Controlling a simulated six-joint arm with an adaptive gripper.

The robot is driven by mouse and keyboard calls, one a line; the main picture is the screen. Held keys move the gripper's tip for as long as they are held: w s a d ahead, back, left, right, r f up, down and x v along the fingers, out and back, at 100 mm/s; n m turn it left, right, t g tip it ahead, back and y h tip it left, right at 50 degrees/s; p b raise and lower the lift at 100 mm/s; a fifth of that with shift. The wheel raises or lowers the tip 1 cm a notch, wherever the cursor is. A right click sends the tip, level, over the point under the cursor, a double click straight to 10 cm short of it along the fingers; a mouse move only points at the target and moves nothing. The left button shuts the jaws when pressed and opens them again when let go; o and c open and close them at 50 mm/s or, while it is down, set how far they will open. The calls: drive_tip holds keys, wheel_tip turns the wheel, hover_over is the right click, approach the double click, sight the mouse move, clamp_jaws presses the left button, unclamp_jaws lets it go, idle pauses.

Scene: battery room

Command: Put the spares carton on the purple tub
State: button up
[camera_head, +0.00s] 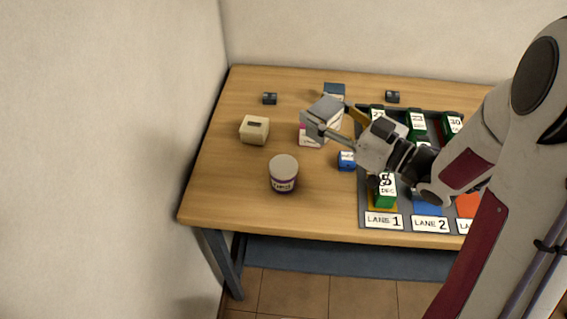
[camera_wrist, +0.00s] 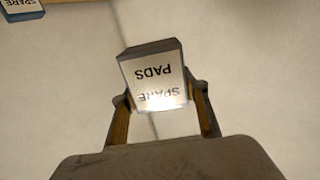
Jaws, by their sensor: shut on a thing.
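My gripper (camera_head: 347,127) is shut on a small carton (camera_head: 322,110) with a grey side and a white face. In the wrist view the carton (camera_wrist: 152,80) reads "SPARE PADS", upside down, between the two fingers. It is held tilted, apparently above the table. A round tub (camera_head: 284,173) with a pale lid and a dark purple band stands on the table, in front of and left of the gripper. Its lid is bare; its lettering is only partly legible.
A white box with a magenta stripe (camera_head: 308,138) is partly hidden behind the held carton. A blue-grey box (camera_head: 334,90) stands behind. A cream box (camera_head: 254,130) is at left; a small blue block (camera_head: 346,161) is right of the tub. A lane tray (camera_head: 384,222) holds several batteries.

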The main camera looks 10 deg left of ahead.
drive_tip(key=s+a+r+n+g+y, duration=0.1)
drive_tip(key=s+a+n+g, duration=0.1)
drive_tip(key=a, duration=0.6)
drive_tip(key=shift+s+a+r+g+y, duration=0.2)
drive_tip(key=shift+s+g+y, duration=0.25)
drive_tip(key=shift+g, duration=0.25)
drive_tip(key=shift+f, duration=0.2)
hover_over(281, 163)
drive_tip(key=shift+f, duration=2.75)
drive_tip(key=shift+f, duration=0.1)
drive_tip(key=shift+f, duration=2)
drive_tip(key=shift+f, duration=0.1)
drive_tip(key=o, duration=1.2)
drive_tip(key=shift+o, duration=0.2)
